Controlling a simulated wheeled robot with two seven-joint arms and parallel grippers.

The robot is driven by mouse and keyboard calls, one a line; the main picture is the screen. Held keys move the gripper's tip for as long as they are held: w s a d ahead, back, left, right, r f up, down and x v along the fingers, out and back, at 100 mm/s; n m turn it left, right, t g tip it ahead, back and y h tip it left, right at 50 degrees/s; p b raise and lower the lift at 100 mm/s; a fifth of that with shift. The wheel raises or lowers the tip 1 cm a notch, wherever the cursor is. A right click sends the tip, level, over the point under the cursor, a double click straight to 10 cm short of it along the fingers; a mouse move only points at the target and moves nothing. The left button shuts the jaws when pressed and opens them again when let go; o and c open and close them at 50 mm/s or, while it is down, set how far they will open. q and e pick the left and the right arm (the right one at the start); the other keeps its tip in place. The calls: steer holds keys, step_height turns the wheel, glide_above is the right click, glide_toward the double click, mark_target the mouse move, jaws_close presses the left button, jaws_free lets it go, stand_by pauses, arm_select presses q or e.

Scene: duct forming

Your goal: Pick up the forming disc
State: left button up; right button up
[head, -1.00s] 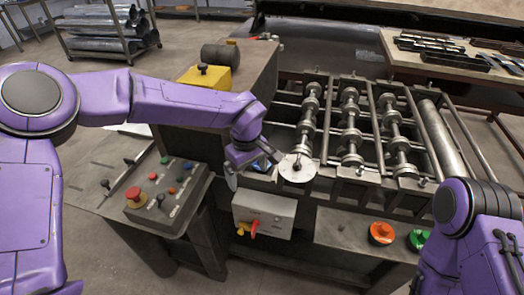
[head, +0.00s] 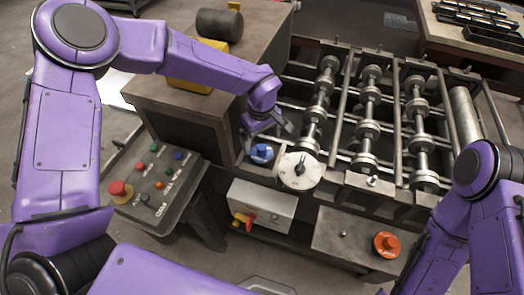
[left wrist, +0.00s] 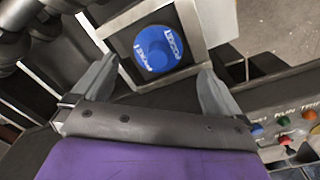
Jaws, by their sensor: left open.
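A round blue disc with white markings (head: 262,153) sits in a square metal-framed pocket at the machine's near left corner; I take it for the forming disc. It shows from above in the left wrist view (left wrist: 158,48). My left gripper (head: 267,136) is open just above and behind it, pointing down. In the left wrist view its two fingers (left wrist: 158,66) stand apart, one to each side of the disc, and nothing is between them in grip. My right arm is at the right; its gripper is out of view.
A pale round metal plate (head: 299,171) stands right of the pocket. Roller shafts (head: 368,112) fill the machine behind. A button console (head: 158,180) stands at the left, a grey switch box (head: 262,205) in front. A yellow block (head: 190,85) sits on the bench.

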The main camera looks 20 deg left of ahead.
mark_target(262, 147)
arm_select(q)
steer(key=f+p, duration=0.2)
steer(key=shift+s+f, duration=0.2)
steer(key=shift+f, duration=0.2)
steer(key=f, duration=0.1)
steer(key=w+f, duration=0.1)
steer(key=f, duration=0.1)
steer(key=shift+w+f, duration=0.1)
steer(key=shift+w, duration=0.1)
steer(key=shift+s, duration=0.15)
steer(key=shift+s+r, duration=0.2)
steer(key=shift+r, duration=0.05)
steer(key=c, duration=1.3)
steer(key=shift+w, duration=0.1)
arm_select(e)
steer(key=shift+w+r, duration=0.15)
steer(key=shift+r, duration=0.45)
steer(key=shift+w+r, duration=0.15)
steer(key=shift+r, duration=0.45)
